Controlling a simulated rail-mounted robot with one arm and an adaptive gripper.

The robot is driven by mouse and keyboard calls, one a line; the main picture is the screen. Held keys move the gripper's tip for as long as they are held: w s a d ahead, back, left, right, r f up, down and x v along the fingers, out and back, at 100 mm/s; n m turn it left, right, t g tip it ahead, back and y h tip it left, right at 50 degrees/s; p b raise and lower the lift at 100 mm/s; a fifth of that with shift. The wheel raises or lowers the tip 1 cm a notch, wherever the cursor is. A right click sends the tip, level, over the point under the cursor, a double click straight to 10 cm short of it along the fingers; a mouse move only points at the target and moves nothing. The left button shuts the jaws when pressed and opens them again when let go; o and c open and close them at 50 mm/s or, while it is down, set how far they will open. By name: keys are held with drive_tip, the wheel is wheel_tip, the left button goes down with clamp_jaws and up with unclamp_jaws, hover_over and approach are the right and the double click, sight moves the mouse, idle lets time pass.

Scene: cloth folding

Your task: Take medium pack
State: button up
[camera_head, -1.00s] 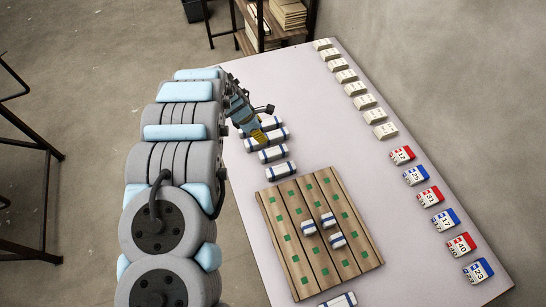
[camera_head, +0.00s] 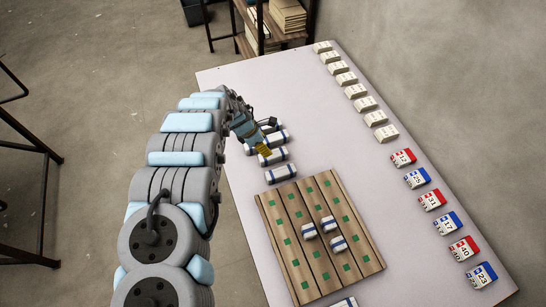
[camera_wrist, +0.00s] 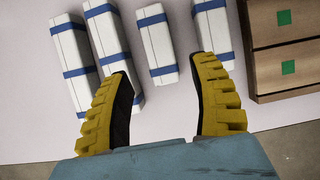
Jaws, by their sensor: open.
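A row of white packs with blue bands lies on the table. In the wrist view two longer packs (camera_wrist: 75,55) (camera_wrist: 112,45) are at left and two shorter, medium-looking packs (camera_wrist: 156,42) (camera_wrist: 213,42) at right. In the head view the nearest shorter pack (camera_head: 283,173) lies beside the wooden board, with the other shorter pack (camera_head: 278,156) just behind it. My gripper (camera_head: 266,150) is open and empty over the row. In the wrist view its yellow fingertips (camera_wrist: 163,68) flank the left shorter pack. The left finger partly covers a longer pack.
The wooden board (camera_head: 293,264) with green squares holds three small packs (camera_head: 329,223). Another pack (camera_head: 345,303) is cut off at the bottom edge. White blocks (camera_head: 366,103) and red and blue numbered blocks (camera_head: 432,199) line the table's right edge. The table between is clear.

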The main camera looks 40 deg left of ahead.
sight(273, 156)
drive_tip(key=shift+b+x, duration=0.55)
drive_tip(key=shift+x, duration=2.15)
drive_tip(key=shift+b+x, duration=0.5)
drive_tip(key=shift+x, duration=0.35)
drive_tip(key=b+x, duration=0.3)
drive_tip(key=shift+a+f, duration=0.1)
drive_tip(key=shift+f, duration=0.2)
drive_tip(key=shift+r, duration=0.1)
drive_tip(key=shift+c, duration=0.3)
drive_tip(key=c, duration=0.9)
